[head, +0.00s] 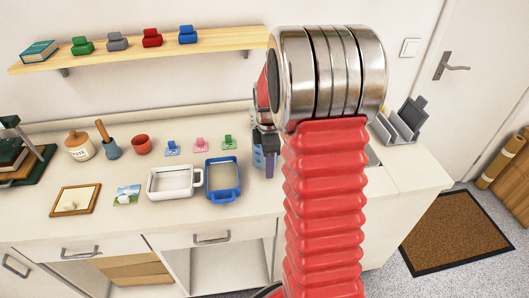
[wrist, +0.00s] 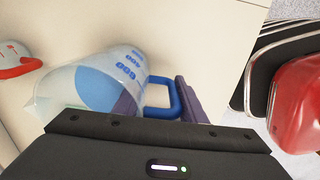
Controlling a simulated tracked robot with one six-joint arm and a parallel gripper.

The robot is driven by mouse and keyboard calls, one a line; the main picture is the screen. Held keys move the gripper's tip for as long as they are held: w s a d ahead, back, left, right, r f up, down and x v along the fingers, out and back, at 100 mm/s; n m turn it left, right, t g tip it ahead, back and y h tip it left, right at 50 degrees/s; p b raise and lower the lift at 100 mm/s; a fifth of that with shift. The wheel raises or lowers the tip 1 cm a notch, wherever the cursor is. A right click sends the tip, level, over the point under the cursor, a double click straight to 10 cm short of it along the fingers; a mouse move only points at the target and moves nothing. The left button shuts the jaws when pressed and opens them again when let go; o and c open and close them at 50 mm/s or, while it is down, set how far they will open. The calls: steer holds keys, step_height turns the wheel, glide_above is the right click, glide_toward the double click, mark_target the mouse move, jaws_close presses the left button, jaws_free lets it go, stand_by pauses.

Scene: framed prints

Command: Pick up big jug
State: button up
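The big jug (wrist: 95,75) is clear, with blue measuring marks and a blue loop handle (wrist: 160,112); in the wrist view it appears tilted across the picture. In the head view a small part of the jug (head: 259,160) shows on the counter, mostly hidden behind my arm. My gripper (wrist: 157,92) is close to the handle. One dark finger is just right of the handle; a dark shape by the jug's wall looks like the other finger, apart from it. The gripper looks open, with the handle between the fingers. Whether the fingers touch it is unclear.
A blue dish (head: 238,194) and a white dish (head: 152,186) stand left of the jug. Small cards, a red cup (head: 141,145) and a framed print (head: 76,200) are further left. A grey rack (head: 398,128) is right of my arm. A wooden shelf (head: 130,52) hangs above.

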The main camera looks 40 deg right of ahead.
jaws_close()
steer(key=shift+r, duration=0.2)
stand_by(0.6)
steer(key=shift+r, duration=4.85)
